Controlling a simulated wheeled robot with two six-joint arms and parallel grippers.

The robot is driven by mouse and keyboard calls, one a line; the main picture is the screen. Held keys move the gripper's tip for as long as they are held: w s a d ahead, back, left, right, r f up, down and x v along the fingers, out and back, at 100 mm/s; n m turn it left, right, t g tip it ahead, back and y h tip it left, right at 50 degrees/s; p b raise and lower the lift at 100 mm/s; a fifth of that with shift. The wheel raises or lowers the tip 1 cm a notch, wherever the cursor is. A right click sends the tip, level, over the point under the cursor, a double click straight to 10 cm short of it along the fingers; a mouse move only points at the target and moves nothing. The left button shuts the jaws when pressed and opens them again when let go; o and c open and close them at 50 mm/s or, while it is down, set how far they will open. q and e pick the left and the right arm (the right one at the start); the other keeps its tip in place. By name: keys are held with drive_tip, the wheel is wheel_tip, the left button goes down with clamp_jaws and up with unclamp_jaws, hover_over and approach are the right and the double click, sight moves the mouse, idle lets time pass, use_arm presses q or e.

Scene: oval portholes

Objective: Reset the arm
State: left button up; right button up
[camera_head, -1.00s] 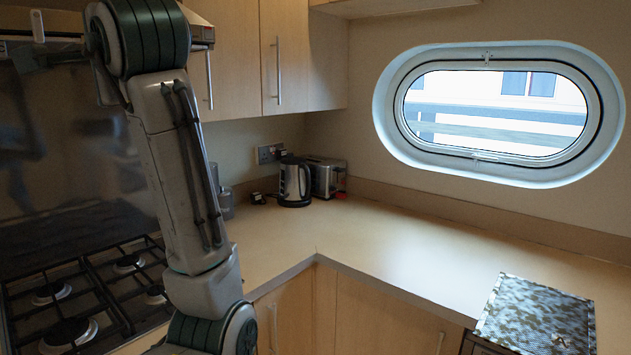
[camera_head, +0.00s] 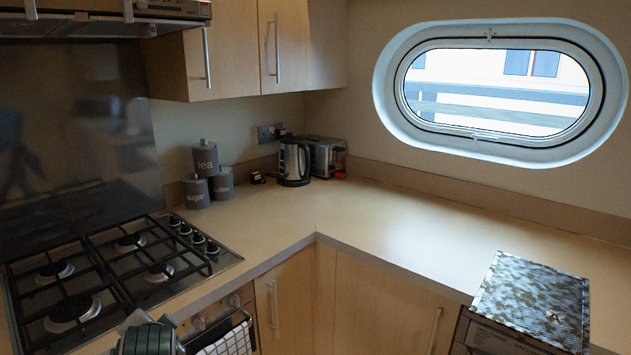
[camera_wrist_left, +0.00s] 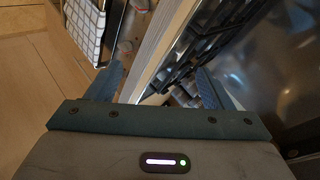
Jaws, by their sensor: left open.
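My left gripper (camera_wrist_left: 158,92) shows in the left wrist view with its two fingers spread apart and nothing between them. Beyond the fingers are the counter edge (camera_wrist_left: 165,45) and the black grates of the gas hob (camera_wrist_left: 225,45). In the head view only a small part of my left arm (camera_head: 150,335) shows at the bottom edge, in front of the hob (camera_head: 125,270). The left gripper itself is out of the head view. My right gripper is in neither view.
Three grey canisters (camera_head: 204,172), a kettle (camera_head: 294,162) and a toaster (camera_head: 324,156) stand at the back of the counter (camera_head: 400,220). A patterned board (camera_head: 530,300) lies at the right. A checked towel (camera_head: 228,342) hangs on the oven front. Mid-counter is clear.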

use_arm(q)
drive_tip(key=s+d+f+n+g+h, duration=0.2)
drive_tip(key=s+f+g, duration=0.1)
drive_tip(key=s+f, duration=1)
drive_tip(key=s+d+f+n+g+h, duration=0.25)
drive_tip(key=s+f, duration=0.55)
drive_tip(key=s, duration=0.9)
drive_tip(key=a+f+g, duration=0.1)
drive_tip(key=a+f, duration=0.2)
drive_tip(key=f, duration=2.5)
drive_tip(key=s+a+f+g, duration=0.1)
drive_tip(key=s+f, duration=1.6)
drive_tip(key=f, duration=0.4)
drive_tip(key=shift+s+a+f+n, duration=0.15)
drive_tip(key=shift+a+f+n, duration=0.1)
drive_tip(key=shift+a+n, duration=0.1)
drive_tip(key=shift+g, duration=0.25)
